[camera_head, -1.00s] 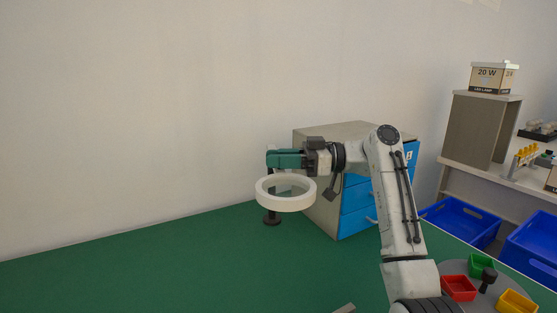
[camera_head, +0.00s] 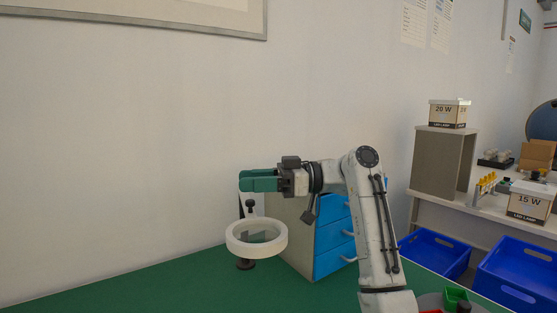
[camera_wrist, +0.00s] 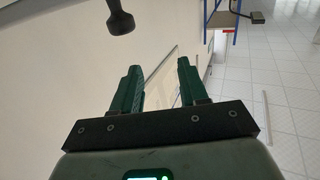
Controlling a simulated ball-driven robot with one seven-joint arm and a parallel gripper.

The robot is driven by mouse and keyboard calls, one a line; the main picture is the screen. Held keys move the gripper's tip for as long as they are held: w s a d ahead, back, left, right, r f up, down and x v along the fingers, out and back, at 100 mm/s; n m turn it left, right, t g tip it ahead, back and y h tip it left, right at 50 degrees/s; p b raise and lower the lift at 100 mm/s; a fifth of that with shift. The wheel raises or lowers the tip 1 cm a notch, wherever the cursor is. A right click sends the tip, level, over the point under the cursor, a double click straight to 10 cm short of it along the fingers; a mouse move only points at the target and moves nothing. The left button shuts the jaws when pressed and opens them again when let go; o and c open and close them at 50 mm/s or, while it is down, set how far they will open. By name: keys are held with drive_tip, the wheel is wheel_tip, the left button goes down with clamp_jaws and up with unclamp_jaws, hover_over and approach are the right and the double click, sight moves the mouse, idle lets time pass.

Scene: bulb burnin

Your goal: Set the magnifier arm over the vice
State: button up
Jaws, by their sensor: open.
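The magnifier has a thick white ring (camera_head: 256,252) around a lens, low in the centre of the head view. A black knob (camera_head: 250,204) shows just above the ring, and a dark round foot (camera_head: 245,265) shows under it on the green bench. My gripper (camera_head: 241,181), with green fingers, is above the ring and the knob, apart from both. In the wrist view my gripper (camera_wrist: 159,66) is open with nothing between the fingers. A black knob-shaped part (camera_wrist: 120,22) shows beyond the left finger. I see no vice in either view.
A cabinet with blue drawers (camera_head: 335,236) stands behind my arm. At right, a shelf holds a 20 W lamp box (camera_head: 449,113) and a 15 W box (camera_head: 530,202). Blue crates (camera_head: 435,254) are below. The green bench (camera_head: 190,285) looks clear at left.

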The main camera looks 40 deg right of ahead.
drive_tip(key=s+a+r, duration=0.1)
drive_tip(key=s+r, duration=0.6)
drive_tip(key=s, duration=0.4)
drive_tip(key=shift+s, duration=0.35)
drive_tip(key=shift+a+r, duration=0.1)
